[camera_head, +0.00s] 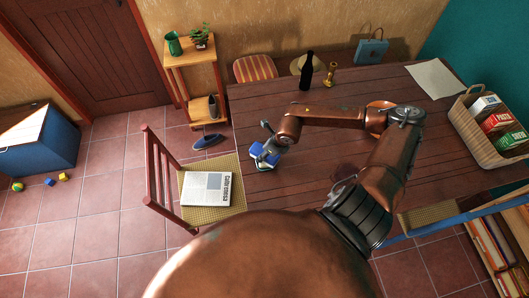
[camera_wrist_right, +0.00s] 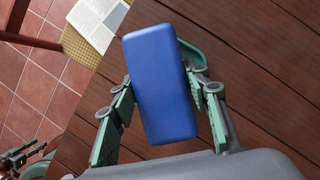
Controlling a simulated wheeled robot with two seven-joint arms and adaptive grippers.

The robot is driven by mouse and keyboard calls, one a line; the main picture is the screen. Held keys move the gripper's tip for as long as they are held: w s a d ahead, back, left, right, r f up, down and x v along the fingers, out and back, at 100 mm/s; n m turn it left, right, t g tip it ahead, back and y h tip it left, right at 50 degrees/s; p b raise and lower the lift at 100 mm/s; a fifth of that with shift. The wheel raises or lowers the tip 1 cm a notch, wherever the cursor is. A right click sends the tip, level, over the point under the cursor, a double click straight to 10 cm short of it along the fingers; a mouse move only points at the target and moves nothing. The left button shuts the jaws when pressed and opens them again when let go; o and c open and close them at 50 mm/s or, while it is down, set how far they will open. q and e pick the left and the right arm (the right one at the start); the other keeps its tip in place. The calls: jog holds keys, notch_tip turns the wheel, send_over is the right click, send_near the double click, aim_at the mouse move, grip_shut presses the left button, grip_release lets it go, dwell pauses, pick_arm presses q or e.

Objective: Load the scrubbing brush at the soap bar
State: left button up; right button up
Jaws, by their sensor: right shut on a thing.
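A blue block (camera_wrist_right: 160,85), which looks like the scrubbing brush's back, is between the fingers of my right gripper (camera_wrist_right: 160,118). The gripper is shut on it. In the head view the blue block (camera_head: 265,153) is at the table's left edge, below the end of my right arm. A green rounded rim (camera_wrist_right: 191,52), perhaps a dish, shows beside and partly behind the block; whether they touch is unclear. I cannot make out a soap bar; it may be hidden. Part of what looks like my left gripper (camera_wrist_right: 28,158) shows at the lower left in the wrist view.
The wooden table (camera_head: 340,100) holds a dark bottle (camera_head: 306,72), a brass candlestick (camera_head: 331,76), a paper sheet (camera_head: 434,79) and a basket of boxes (camera_head: 480,140). A chair with a newspaper (camera_head: 207,188) stands left of the table. The tabletop's middle is largely clear.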

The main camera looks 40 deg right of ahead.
jog(key=shift+s, duration=0.1)
jog(key=shift+r+p, duration=2.15)
jog(key=shift+r, duration=1.35)
jog(key=shift+a+f, duration=0.1)
